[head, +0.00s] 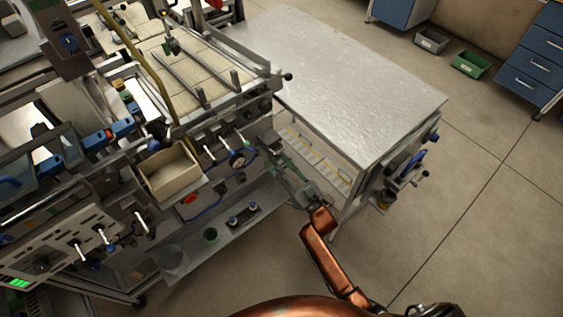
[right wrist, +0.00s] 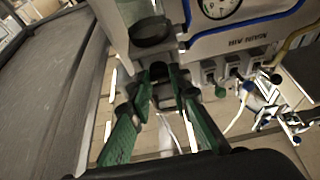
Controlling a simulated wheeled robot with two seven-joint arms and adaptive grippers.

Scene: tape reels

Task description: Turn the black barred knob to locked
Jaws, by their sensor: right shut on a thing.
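My right gripper (right wrist: 161,76) has its green fingers closed in on a small black part, which looks like the bar of the black barred knob (right wrist: 158,67). Most of the knob is hidden between the fingertips, so its setting cannot be read. In the head view my right gripper (head: 271,146) reaches the machine's front panel, right of the round gauge (head: 238,158), and the knob cannot be made out there. My left gripper is not in view.
A dark round part (right wrist: 152,31) sits just beyond the fingertips. A panel lettered MAIN AIR upside down (right wrist: 246,43) is to the right, with valves and hoses below. A metal table (head: 350,80) stands right of the machine. A beige bin (head: 170,175) is at left.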

